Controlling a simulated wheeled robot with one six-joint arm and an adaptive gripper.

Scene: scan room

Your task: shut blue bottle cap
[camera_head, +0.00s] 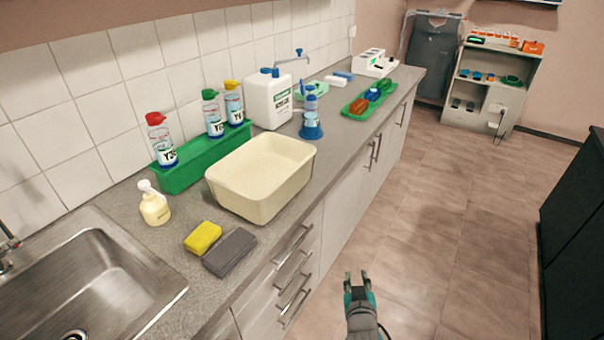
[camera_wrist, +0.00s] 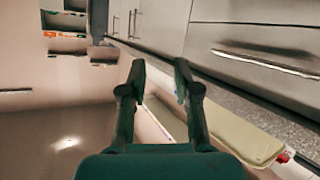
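A blue bottle (camera_head: 311,122) with a wide base and a narrow blue top (camera_head: 310,88) stands on the counter, right of a white canister (camera_head: 268,98) that has a blue cap (camera_head: 268,71). Whether either cap is open or shut is too small to tell. My gripper (camera_head: 357,284) is over the floor in front of the drawers, well short of the bottle and canister. In the wrist view my gripper (camera_wrist: 160,68) has its two fingers apart with nothing between them.
A cream basin (camera_head: 262,177) stands on the counter (camera_head: 168,232). A green rack (camera_head: 190,174) behind it holds bottles with red, green and yellow tops. A yellow sponge (camera_head: 203,237), a grey block (camera_head: 230,251) and a sink (camera_head: 85,280) are nearer. The floor (camera_head: 430,215) is clear.

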